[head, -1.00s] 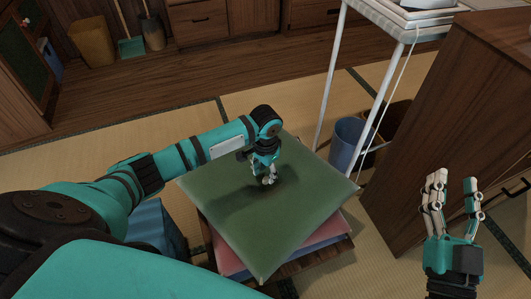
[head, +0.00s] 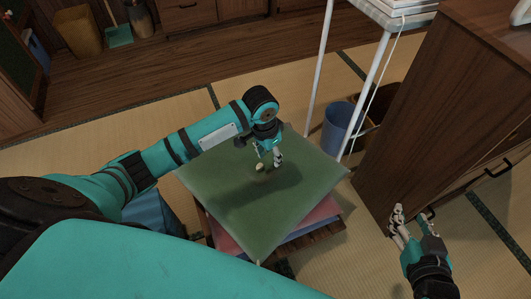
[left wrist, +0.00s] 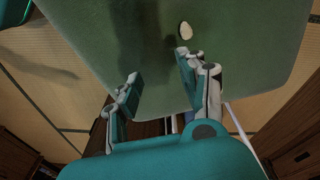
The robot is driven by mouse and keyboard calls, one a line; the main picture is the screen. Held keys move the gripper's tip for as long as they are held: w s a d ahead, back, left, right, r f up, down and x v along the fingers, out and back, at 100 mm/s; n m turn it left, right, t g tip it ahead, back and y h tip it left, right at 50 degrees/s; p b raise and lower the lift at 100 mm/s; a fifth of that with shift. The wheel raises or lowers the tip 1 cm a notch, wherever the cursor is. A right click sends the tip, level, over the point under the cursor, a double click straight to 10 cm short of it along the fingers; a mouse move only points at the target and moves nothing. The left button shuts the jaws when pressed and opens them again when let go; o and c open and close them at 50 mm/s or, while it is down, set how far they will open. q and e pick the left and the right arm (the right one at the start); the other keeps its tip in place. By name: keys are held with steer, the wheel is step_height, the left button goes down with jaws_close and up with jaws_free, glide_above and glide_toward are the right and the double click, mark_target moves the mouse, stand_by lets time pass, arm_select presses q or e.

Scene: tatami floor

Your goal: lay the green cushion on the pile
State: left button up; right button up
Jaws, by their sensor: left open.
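The green cushion (head: 250,215) lies on top of a pile, over a pink cushion (head: 226,241) and a blue cushion (head: 300,228). It is turned at an angle to them and its corners overhang. A pale oval button (head: 260,168) sits on its upper face. My left gripper (head: 267,158) is just above the cushion near this button, open, with nothing between its fingers. In the left wrist view the cushion (left wrist: 235,75) shows beyond the two spread fingers (left wrist: 158,68). My right gripper (head: 413,215) is at the right, away from the pile, open and empty.
The pile rests on a low wooden stand (head: 325,232). A wooden cabinet (head: 440,110) stands at the right, close to my right gripper. A blue bin (head: 338,128) and a white-legged rack (head: 318,80) stand behind the pile.

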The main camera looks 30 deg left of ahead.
arm_select(q)
steer(key=s+d, duration=0.1)
steer(key=d, duration=0.1)
steer(key=s+d+t+h, duration=0.1)
steer(key=d, duration=0.2)
steer(key=s+d+t+h, duration=0.1)
steer(key=d, duration=0.2)
steer(key=shift+s+f+m, duration=0.1)
steer(key=shift+f+m, duration=0.2)
steer(key=shift+m, duration=0.1)
steer(key=s+a+r+n+t, duration=0.1)
steer(key=s+r+t, duration=0.2)
steer(key=r, duration=0.3)
steer(key=s+a+r+n+t, duration=0.2)
steer(key=s+r+t, duration=0.1)
steer(key=r+t, duration=0.3)
steer(key=shift+s+a+r+y, duration=0.25)
steer(key=shift+s+r+y, duration=0.05)
steer(key=shift+s+r, duration=0.1)
